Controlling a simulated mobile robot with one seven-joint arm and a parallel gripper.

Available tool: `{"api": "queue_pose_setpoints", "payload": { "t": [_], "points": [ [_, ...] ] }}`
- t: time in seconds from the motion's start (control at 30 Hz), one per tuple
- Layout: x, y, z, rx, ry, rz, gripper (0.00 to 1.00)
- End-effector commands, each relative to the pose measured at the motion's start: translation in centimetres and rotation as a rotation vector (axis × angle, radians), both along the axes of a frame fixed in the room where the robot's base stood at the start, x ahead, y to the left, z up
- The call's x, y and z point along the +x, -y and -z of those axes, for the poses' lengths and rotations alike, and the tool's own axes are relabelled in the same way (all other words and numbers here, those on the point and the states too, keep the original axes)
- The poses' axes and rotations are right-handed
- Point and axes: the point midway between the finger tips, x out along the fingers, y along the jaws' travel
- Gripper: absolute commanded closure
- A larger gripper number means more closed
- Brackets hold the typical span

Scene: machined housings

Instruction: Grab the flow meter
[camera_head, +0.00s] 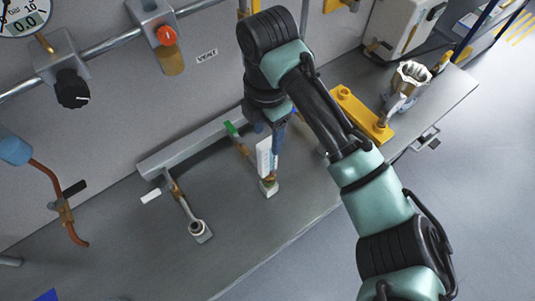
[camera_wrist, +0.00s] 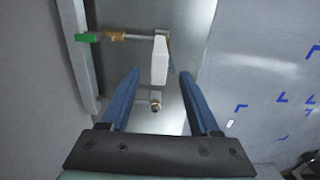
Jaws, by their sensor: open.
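The flow meter (camera_head: 264,158) is a narrow, upright body with a white face and a brass fitting at its foot, standing on the grey bench in the head view. In the wrist view its white body (camera_wrist: 159,60) lies ahead, between the lines of my two blue fingers. My gripper (camera_wrist: 159,74) is open, with one finger to each side of the meter and visible gaps between. In the head view my gripper (camera_head: 276,132) reaches down at the meter, partly hidden by my wrist. I cannot tell the exact depth between fingertips and meter.
A green-handled valve (camera_head: 231,128) joins the meter's left side. A white-handled valve (camera_head: 152,196) with a pipe stands further left. A yellow bracket (camera_head: 361,114) and a metal housing (camera_head: 411,79) are on the right. The wall rail (camera_head: 112,43) carries fittings. The front bench strip is clear.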

Motion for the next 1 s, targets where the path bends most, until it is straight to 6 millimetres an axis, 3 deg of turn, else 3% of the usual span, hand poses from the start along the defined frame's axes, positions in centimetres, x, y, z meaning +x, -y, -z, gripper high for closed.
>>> {"api": "queue_pose_setpoints", "payload": {
  "t": [0.27,0.53,0.83,0.87,1.0],
  "points": [
    [0.0,0.0,2.2,0.001,-0.001,0.002,0.38],
    [0.0,0.0,6.1,0.001,-0.002,0.002,0.38],
    [0.1,0.0,7.0,0.0,0.002,0.001,0.38],
    [0.1,0.0,7.0,0.0,0.002,0.001,0.39],
    [0.1,0.0,6.9,0.001,0.003,0.001,0.65]
  ]
}}
